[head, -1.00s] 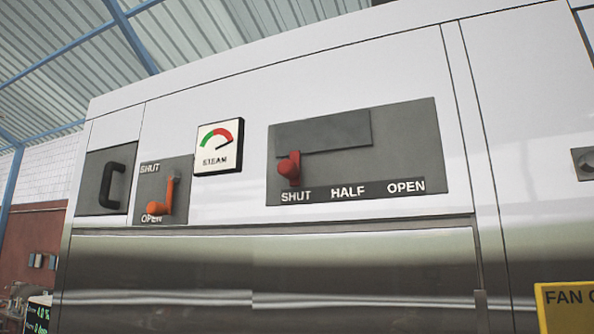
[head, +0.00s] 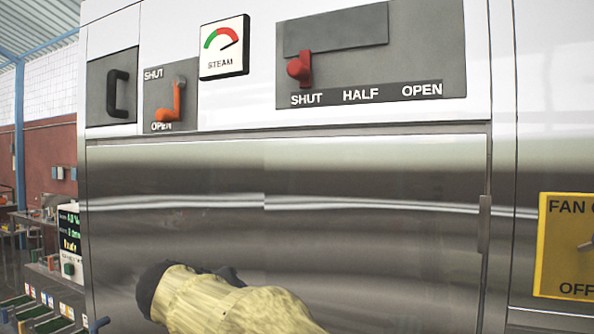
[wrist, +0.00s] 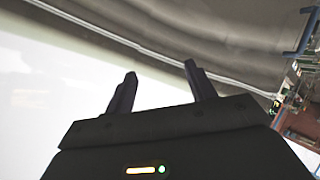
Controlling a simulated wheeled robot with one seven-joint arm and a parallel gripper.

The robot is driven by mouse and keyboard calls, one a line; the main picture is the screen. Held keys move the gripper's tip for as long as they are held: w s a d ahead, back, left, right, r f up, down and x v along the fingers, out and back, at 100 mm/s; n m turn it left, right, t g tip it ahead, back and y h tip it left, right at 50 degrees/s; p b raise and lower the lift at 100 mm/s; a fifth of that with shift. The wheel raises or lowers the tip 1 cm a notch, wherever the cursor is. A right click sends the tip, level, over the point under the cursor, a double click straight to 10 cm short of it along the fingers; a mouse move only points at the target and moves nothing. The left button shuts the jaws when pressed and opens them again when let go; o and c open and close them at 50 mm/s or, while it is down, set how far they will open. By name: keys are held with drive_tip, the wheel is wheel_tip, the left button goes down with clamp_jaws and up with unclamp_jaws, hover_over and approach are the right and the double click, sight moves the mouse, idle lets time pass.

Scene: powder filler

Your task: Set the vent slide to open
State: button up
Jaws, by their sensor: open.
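The vent slide's red knob (head: 299,69) sits at the left end of its grey panel (head: 425,63), above the word SHUT. The labels SHUT, HALF and OPEN run left to right below it. In the head view my yellow-sleeved arm reaches in at the bottom, below the panel, and its fingers are hidden there. In the wrist view my gripper (wrist: 158,85) shows two dark fingers apart, with nothing between them. The steel front is beyond them. The knob is not in the wrist view.
Left of the slide are a steam gauge (head: 224,47), an orange lever (head: 170,105) pointing down at OPEN, and a black handle (head: 119,93). A yellow fan switch plate (head: 566,220) is at the right. A smooth steel door (head: 380,240) lies below the slide.

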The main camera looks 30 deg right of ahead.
wheel_tip(320, 180, up, 16)
drive_tip(key=m+t+h, duration=0.3)
drive_tip(key=h, duration=0.1)
drive_tip(key=m+g+h+p, duration=0.1)
drive_tip(key=m+h+p, duration=0.1)
drive_tip(key=m+h, duration=0.75)
approach(292, 69)
drive_tip(key=shift+m+y, duration=0.45)
drive_tip(key=shift+y, duration=0.4)
drive_tip(key=p+x, duration=0.6)
drive_tip(key=p, duration=0.1)
drive_tip(key=r+p+x, duration=0.1)
drive_tip(key=p+x, duration=0.3)
drive_tip(key=shift+s+r, duration=0.1)
drive_tip(key=shift+s, duration=0.15)
drive_tip(key=shift+w+d+r+p, duration=0.1)
drive_tip(key=shift+w+d+p, duration=0.2)
drive_tip(key=shift+d+p, duration=0.25)
drive_tip(key=shift+c, duration=0.2)
clamp_jaws()
